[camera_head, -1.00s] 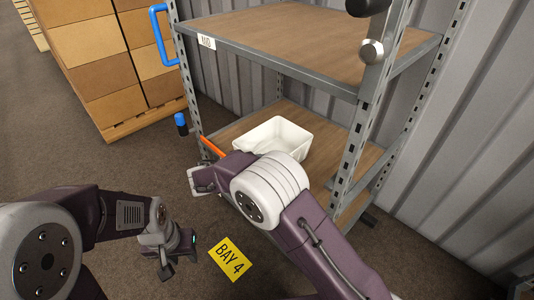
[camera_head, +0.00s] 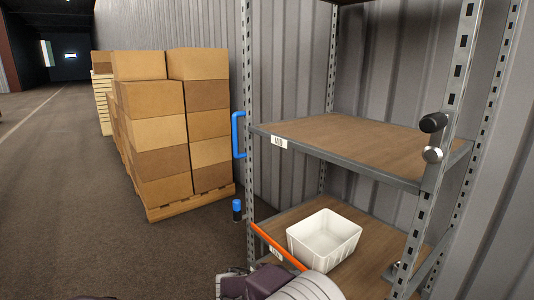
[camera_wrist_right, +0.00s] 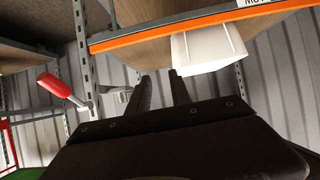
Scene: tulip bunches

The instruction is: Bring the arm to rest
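My right gripper (camera_head: 232,282) shows at the bottom edge of the head view, in front of the shelf rack's lower left side. In the right wrist view its two dark fingers (camera_wrist_right: 158,76) stand apart with nothing between them. A white bin (camera_head: 323,240) sits upright on the lower wooden shelf (camera_head: 290,215); it also shows beyond the fingers in the wrist view (camera_wrist_right: 208,48), apart from them. My left gripper is out of the head view; only a dark sliver of my arm shows at the bottom edge.
The metal rack has an orange strip (camera_head: 278,246) on the lower shelf, an empty middle shelf (camera_head: 350,142) and a blue handle (camera_head: 238,135). Stacked cartons (camera_head: 155,130) stand on a pallet at left. The floor (camera_head: 60,200) at left is open. A red-handled part (camera_wrist_right: 62,90) shows in the wrist view.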

